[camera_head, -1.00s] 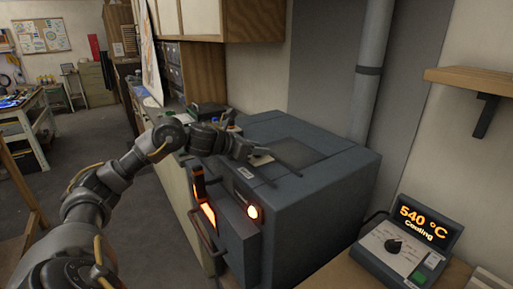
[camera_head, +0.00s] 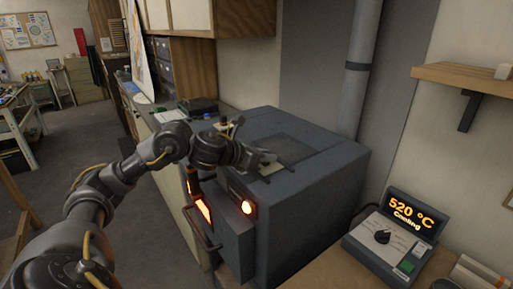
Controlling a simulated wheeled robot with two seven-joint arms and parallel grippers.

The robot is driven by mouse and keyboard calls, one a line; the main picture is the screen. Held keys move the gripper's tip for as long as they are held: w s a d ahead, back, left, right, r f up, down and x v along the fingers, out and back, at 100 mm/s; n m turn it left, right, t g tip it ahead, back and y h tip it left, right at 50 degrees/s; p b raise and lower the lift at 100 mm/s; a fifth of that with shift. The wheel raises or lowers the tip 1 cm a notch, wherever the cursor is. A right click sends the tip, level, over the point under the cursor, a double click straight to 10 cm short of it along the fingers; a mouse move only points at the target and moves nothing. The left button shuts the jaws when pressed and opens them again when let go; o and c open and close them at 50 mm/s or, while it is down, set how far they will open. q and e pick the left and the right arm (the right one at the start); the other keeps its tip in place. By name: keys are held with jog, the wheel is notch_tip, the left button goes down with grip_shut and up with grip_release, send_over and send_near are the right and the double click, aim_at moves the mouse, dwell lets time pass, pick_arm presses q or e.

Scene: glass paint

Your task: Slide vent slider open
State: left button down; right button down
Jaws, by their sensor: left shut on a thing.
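The dark blue-grey kiln (camera_head: 315,195) stands in the middle, with a dark square panel (camera_head: 285,148) on its top. My left gripper (camera_head: 268,164) is low over the kiln top, near its front edge and beside the panel. It is shut on a small part there, which I take to be the vent slider; the gripper mostly hides it, so I cannot tell how far it stands open. Orange glow shows at a front slot (camera_head: 203,211) and a round port (camera_head: 247,207). My right gripper is not in view.
A controller (camera_head: 395,243) at the right reads 520 °C and "Cooling". A flue pipe (camera_head: 359,75) rises behind the kiln. A wooden shelf (camera_head: 465,79) is on the right wall, and a handle (camera_head: 203,237) sticks out at the kiln's front.

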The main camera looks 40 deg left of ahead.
pick_arm(q)
jog(key=shift+f, duration=0.1)
jog(key=c, duration=1.3)
grip_release()
jog(key=shift+d, duration=0.25)
jog(key=shift+s+a, duration=0.1)
jog(key=b+v, duration=0.4)
jog(key=v, duration=0.5)
jog(key=shift+s+a+f, duration=0.1)
jog(key=shift+a+f, duration=0.05)
jog(key=shift+s+a+r+b, duration=0.1)
jog(key=shift+s+r+b, duration=0.4)
jog(key=shift+s, duration=0.2)
